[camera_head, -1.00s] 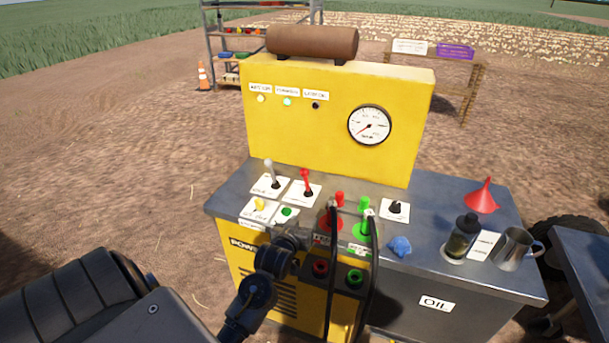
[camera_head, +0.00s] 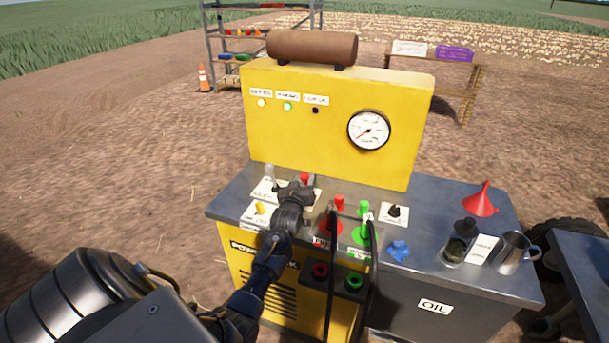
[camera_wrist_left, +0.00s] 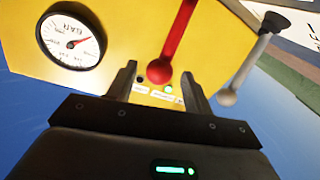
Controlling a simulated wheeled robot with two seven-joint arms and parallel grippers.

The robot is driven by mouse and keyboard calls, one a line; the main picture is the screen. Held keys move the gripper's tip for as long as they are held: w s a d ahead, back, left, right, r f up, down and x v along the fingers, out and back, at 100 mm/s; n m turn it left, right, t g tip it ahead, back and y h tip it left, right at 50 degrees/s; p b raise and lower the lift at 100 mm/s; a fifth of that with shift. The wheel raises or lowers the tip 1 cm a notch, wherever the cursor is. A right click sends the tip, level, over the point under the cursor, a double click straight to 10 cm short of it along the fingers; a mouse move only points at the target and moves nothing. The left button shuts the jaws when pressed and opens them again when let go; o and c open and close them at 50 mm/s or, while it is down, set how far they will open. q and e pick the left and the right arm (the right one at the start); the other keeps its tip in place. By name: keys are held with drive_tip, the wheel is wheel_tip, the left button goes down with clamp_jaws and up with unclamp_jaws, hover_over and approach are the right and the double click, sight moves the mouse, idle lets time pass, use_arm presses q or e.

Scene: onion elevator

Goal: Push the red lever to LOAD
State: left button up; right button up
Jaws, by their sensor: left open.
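The red lever (camera_head: 304,178) stands on the control panel in the head view, and only its top shows above my gripper. In the left wrist view the red lever (camera_wrist_left: 180,40) spans the top, in line with the gap between the fingers. My left gripper (camera_head: 297,190) is at the lever's near side. Its two fingers (camera_wrist_left: 160,80) are apart, and nothing is seen clamped between them. Whether they touch the lever cannot be told. The lever's base and its plate are mostly hidden by the gripper, and its LOAD mark cannot be read. My right gripper is not in view.
A grey-tipped lever (camera_head: 269,172) stands close on the left. A yellow switch (camera_head: 260,207) is in front of it. Red and green plugs (camera_head: 361,234) with black cables stand to the right. The yellow panel (camera_head: 300,135) with a gauge (camera_head: 369,130) rises behind.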

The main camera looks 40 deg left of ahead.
use_arm(q)
drive_tip(key=shift+x, duration=1.3)
clamp_jaws()
drive_tip(key=shift+w, duration=0.1)
